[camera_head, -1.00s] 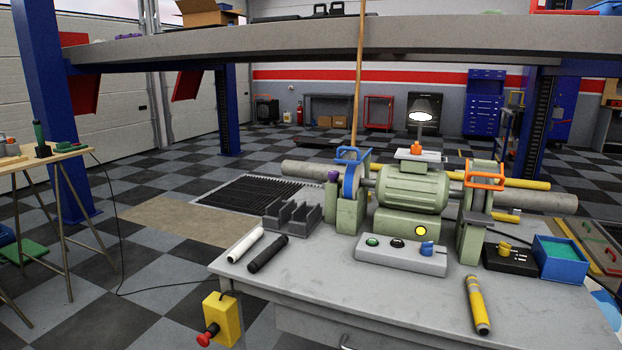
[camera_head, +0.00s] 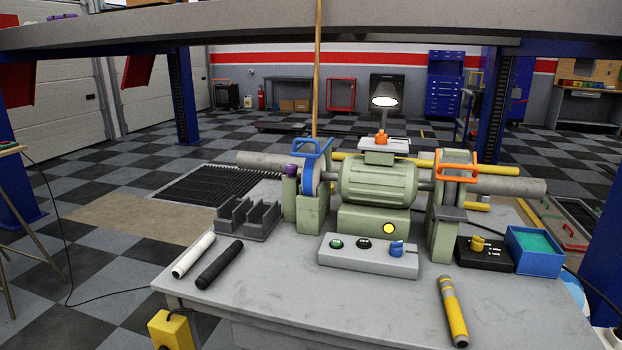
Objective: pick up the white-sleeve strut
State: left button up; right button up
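The white-sleeve strut (camera_head: 193,254) lies at the left edge of the grey workbench (camera_head: 290,290), slanting from lower left to upper right. A black-sleeve strut (camera_head: 219,265) lies just to its right, roughly parallel and apart from it. A yellow strut (camera_head: 453,311) lies alone near the front right of the bench. Neither of my grippers shows in the head view.
A dark grey slotted holder (camera_head: 248,220) stands behind the struts. The green bench grinder (camera_head: 378,185) and its control box (camera_head: 367,257) fill the middle. A blue bin (camera_head: 536,250) stands at right. The bench's front middle is clear.

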aim_at(181, 268)
jog(key=u, duration=2.35)
jog(key=i, duration=1.3)
jog(key=z, duration=2.05)
